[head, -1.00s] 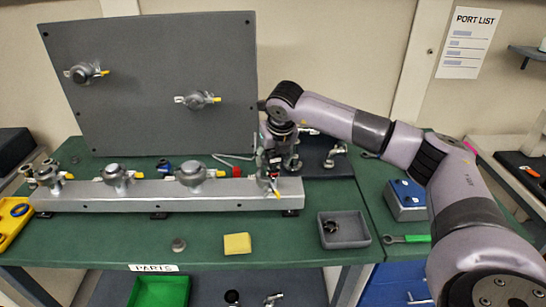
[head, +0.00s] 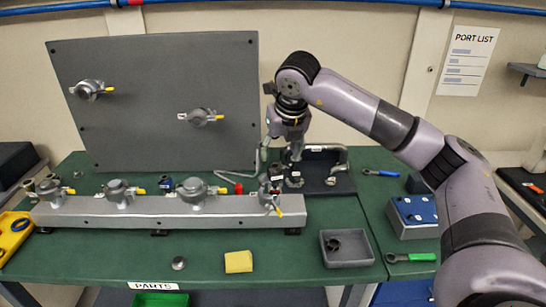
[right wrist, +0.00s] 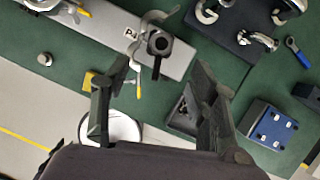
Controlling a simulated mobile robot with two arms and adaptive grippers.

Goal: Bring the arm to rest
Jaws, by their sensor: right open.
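My right arm reaches in from the right in the head view. Its right gripper (head: 287,150) points down above the right end of the grey rail (head: 90,212). In the right wrist view the two fingers (right wrist: 162,82) are spread with nothing between them. Below them, apart from the fingers, a dark round port with a clamp (right wrist: 158,43) sits at the rail's end; its yellow-tipped handle shows in the head view (head: 273,206). My left gripper is not in view.
Several clamped fittings (head: 118,193) stand along the rail. A grey panel (head: 150,130) rises behind it. A dark mat (head: 325,180) with metal elbows lies right of the gripper. A grey tray (head: 345,262), yellow block (head: 238,262) and blue-topped box (head: 414,210) stand on the green table.

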